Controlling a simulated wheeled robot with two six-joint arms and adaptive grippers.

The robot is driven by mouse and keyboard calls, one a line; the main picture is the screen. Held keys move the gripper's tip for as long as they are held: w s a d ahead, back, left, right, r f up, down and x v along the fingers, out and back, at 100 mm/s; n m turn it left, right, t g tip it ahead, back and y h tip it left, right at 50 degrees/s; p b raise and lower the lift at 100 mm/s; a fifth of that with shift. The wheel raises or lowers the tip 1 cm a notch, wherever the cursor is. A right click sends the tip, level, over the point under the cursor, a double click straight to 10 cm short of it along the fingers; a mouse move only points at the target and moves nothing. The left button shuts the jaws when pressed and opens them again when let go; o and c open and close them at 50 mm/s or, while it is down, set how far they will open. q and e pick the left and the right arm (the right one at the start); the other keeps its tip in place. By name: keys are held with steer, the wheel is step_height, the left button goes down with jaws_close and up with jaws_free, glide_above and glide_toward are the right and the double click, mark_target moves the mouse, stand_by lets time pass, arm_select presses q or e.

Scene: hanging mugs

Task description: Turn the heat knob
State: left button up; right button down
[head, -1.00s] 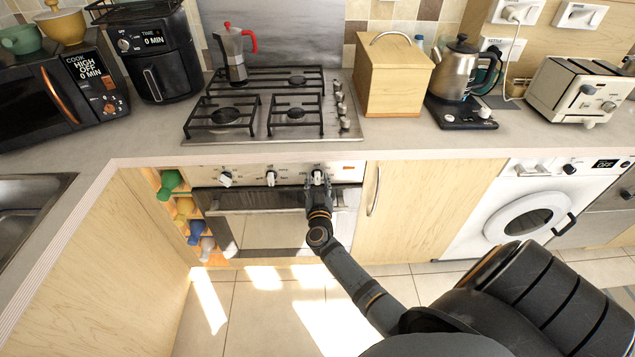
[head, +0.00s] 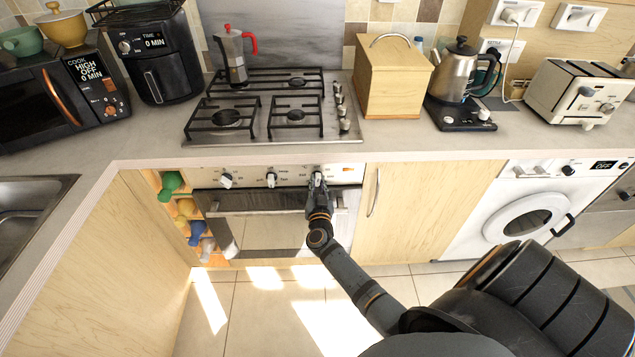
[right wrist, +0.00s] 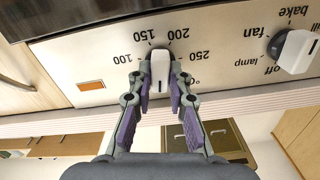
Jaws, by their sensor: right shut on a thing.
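The heat knob (head: 318,175) is the rightmost white knob on the oven's control panel (head: 295,172). In the right wrist view the knob (right wrist: 160,70) is a white bar, with a scale from 100 to 250 around it. Its far end lies near the gap between the 150 and 200 marks. My right gripper (head: 318,186) is shut on the knob, with one finger pad against each side in the wrist view (right wrist: 160,88). In the head view the gripper partly covers the knob. My left gripper is not in view.
Two other white knobs, the left one (head: 226,181) and the middle one (head: 271,180), sit on the panel. An orange lamp (right wrist: 91,85) is beside the heat knob. The oven door handle (head: 262,212) runs below. The gas hob (head: 265,110) is above.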

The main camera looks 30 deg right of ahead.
steer(key=m, duration=0.4)
steer(key=shift+p, duration=0.35)
steer(key=shift+f+m, duration=0.1)
steer(key=shift+m, duration=2)
steer(key=shift+s, duration=0.1)
steer(key=c, duration=1.3)
jaws_free()
steer(key=shift+o, duration=0.2)
steer(key=v, duration=1.2)
